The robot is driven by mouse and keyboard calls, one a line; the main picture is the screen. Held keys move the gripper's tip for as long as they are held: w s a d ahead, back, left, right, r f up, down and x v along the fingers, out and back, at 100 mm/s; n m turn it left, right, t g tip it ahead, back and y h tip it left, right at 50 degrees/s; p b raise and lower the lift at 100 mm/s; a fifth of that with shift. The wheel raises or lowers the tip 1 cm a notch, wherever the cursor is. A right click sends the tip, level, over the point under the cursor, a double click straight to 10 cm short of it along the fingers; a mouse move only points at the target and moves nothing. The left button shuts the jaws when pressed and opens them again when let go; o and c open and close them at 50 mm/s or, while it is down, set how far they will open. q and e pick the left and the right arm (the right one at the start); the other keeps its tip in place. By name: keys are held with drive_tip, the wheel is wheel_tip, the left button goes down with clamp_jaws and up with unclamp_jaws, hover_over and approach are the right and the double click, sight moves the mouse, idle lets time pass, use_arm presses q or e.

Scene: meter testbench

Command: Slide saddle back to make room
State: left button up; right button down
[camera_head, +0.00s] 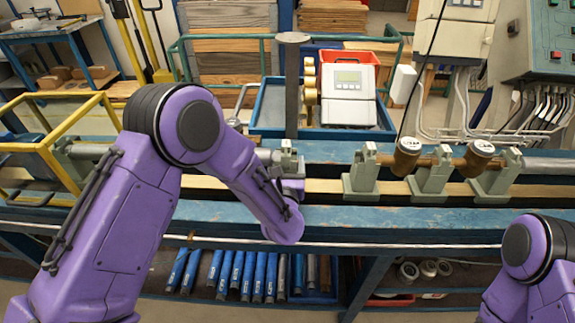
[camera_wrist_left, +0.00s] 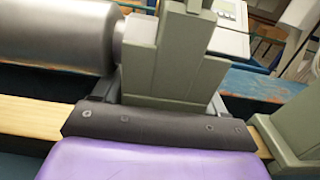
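A grey-green saddle (camera_head: 287,160) stands on the bench rail behind my left forearm, its lower part hidden. It fills the middle of the left wrist view (camera_wrist_left: 175,60), directly ahead of my left gripper (camera_wrist_left: 162,100). Dark grey finger parts show at both sides of its lower body, close against it. The fingertips are hidden, so I cannot tell whether they grip it. A silver cylinder (camera_wrist_left: 55,38) meets the saddle's left side. My right gripper is out of view; only part of that arm shows at lower right.
Several other saddles stand right along the rail, the nearest one (camera_head: 362,175) apart from this one. Brass meters (camera_head: 408,155) (camera_head: 478,158) sit between them. A grey post (camera_head: 292,85) rises just behind the saddle. A blue tray (camera_head: 268,112) is behind the bench.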

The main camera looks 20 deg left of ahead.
use_arm(q)
drive_tip(key=shift+o, duration=1.2)
drive_tip(key=shift+s+d+f, duration=0.1)
drive_tip(key=shift+s+d, duration=0.05)
drive_tip(key=shift+s, duration=0.1)
drive_tip(key=b+v, duration=0.3)
drive_tip(key=v, duration=0.7)
